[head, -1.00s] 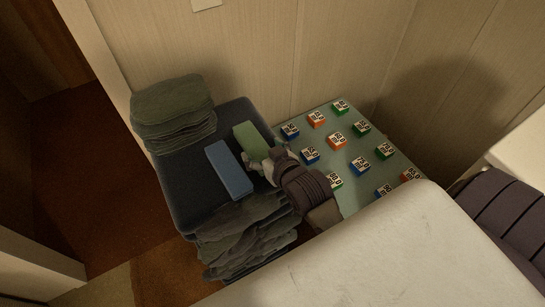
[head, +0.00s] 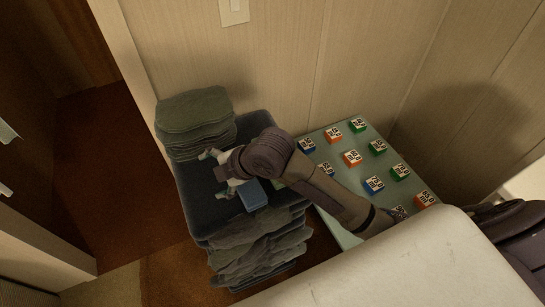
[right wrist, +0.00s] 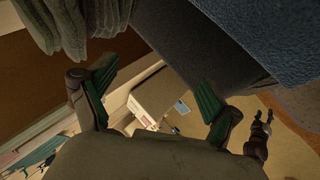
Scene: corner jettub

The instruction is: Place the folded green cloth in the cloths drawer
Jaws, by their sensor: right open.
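The folded green cloth (head: 277,184) shows only as a sliver in the head view; my right arm covers the rest. A folded blue cloth (head: 252,195) lies beside it, partly covered, on a dark blue surface (head: 200,205). My right gripper (head: 217,172) is open and empty over this surface, left of both cloths. In the right wrist view its green-padded fingers (right wrist: 155,80) are apart with nothing between them. A small dark gripper (right wrist: 259,128), seemingly my left one, shows at the right there; its jaws are unclear. I cannot make out a cloths drawer.
Grey-green cloth piles stand behind (head: 195,115) and in front (head: 262,245) of the dark surface. A pale board (head: 335,185) with several numbered colored blocks is to the right. The wall closes the back; a white surface (head: 390,260) fills the front right.

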